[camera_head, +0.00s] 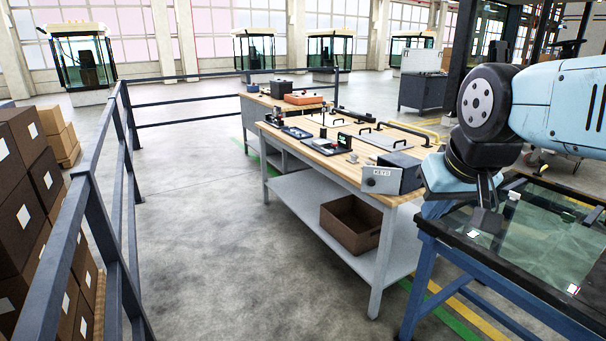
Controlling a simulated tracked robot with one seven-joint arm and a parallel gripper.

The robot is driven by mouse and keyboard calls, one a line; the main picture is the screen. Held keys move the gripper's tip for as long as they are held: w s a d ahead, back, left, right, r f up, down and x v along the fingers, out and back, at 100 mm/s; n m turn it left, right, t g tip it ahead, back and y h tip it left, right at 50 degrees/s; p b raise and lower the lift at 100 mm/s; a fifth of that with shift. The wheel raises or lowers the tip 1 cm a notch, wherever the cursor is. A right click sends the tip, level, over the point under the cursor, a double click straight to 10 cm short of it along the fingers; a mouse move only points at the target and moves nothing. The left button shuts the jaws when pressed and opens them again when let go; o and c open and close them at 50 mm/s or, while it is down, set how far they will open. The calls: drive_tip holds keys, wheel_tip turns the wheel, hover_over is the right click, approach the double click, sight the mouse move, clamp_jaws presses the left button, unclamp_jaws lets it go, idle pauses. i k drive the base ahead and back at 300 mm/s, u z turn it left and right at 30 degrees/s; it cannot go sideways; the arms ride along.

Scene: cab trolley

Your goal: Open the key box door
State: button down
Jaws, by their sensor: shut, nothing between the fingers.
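The key box (408,172) is a dark box at the near right end of the wooden-topped workbench. Its light grey door (381,180), marked KEYS, is on the side facing me and has a small round dark knob (370,182) at its left. The door looks flat against the box front, though a small gap could not be told at this size. My gripper (486,221) points down to the right of the key box, over the glass-topped stand. It is shut, empty and apart from the box.
The workbench (350,176) holds tools, trays and handled plates behind the key box. A brown bin (350,224) sits on its lower shelf. The blue stand with a glass panel (540,238) lies under my gripper. A railing (118,200) and cartons (30,150) stand left; the floor between is clear.

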sight(376, 179)
drive_tip(key=u, duration=1.05)
drive_tip(key=k, duration=0.1)
drive_tip(key=z, duration=0.3)
drive_tip(key=i, duration=2.75)
drive_tip(key=z, duration=1.7)
